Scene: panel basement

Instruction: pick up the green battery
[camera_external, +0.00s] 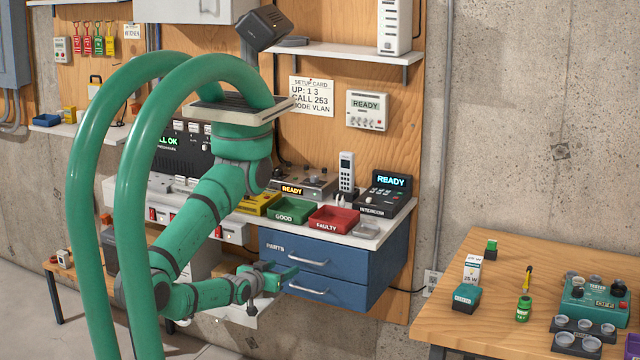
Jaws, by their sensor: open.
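A small dark block with a green face (491,249) sits farther back on the same table, and I cannot tell for sure which is the battery. My gripper (290,279) is open, in front of the blue drawers and well left of the table. Its green fingers point right, close to the drawer fronts. I see nothing between them, and I cannot tell whether they touch the drawers.
The wooden table (480,330) also holds a teal box (466,298), a white carton (473,268), a teal tester (594,301) and a dark holder with round cups (584,330). The blue drawers (330,268) stand under a bench with a green tray (290,211) and red tray (334,219).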

